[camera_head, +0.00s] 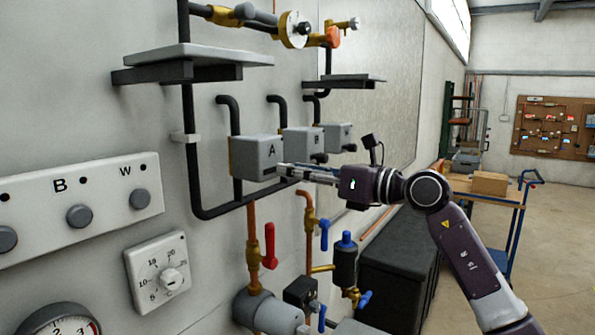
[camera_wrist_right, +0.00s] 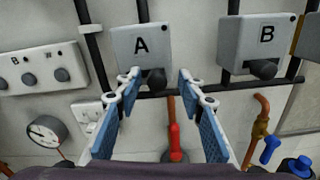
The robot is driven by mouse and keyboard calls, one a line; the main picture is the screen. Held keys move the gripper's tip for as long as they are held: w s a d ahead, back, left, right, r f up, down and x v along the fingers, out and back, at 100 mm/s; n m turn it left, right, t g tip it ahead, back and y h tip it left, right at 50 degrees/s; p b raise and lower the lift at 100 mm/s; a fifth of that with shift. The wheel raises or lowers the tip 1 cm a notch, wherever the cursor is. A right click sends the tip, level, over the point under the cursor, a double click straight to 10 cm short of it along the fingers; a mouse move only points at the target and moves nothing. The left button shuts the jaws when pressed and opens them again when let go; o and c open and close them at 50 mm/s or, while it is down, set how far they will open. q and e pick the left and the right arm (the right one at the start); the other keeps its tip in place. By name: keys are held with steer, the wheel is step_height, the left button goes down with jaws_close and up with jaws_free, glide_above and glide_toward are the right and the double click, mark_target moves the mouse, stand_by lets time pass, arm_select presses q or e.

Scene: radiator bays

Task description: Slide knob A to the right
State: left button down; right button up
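The grey box marked A (camera_head: 257,152) is on the wall in the head view and at the top middle of the right wrist view (camera_wrist_right: 140,45). Its dark knob A (camera_wrist_right: 154,79) sticks out at the lower front, right of the box's middle. My right gripper (camera_head: 281,172) is open in front of box A. In the right wrist view its fingertips (camera_wrist_right: 158,76) stand either side of the knob, the left one closer to it. I cannot tell whether either touches it. The knob is not clear in the head view. My left gripper is not in view.
Box B (camera_wrist_right: 264,42) with its own dark knob (camera_wrist_right: 264,69) is to the right. A red-handled valve (camera_wrist_right: 174,140) is below box A. A shelf (camera_head: 195,60) juts out above. Dark pipes run beside the boxes.

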steer(key=v, duration=1.2)
steer(key=shift+w+f, duration=0.15)
steer(key=shift+w, duration=0.1)
steer(key=shift+d, duration=0.1)
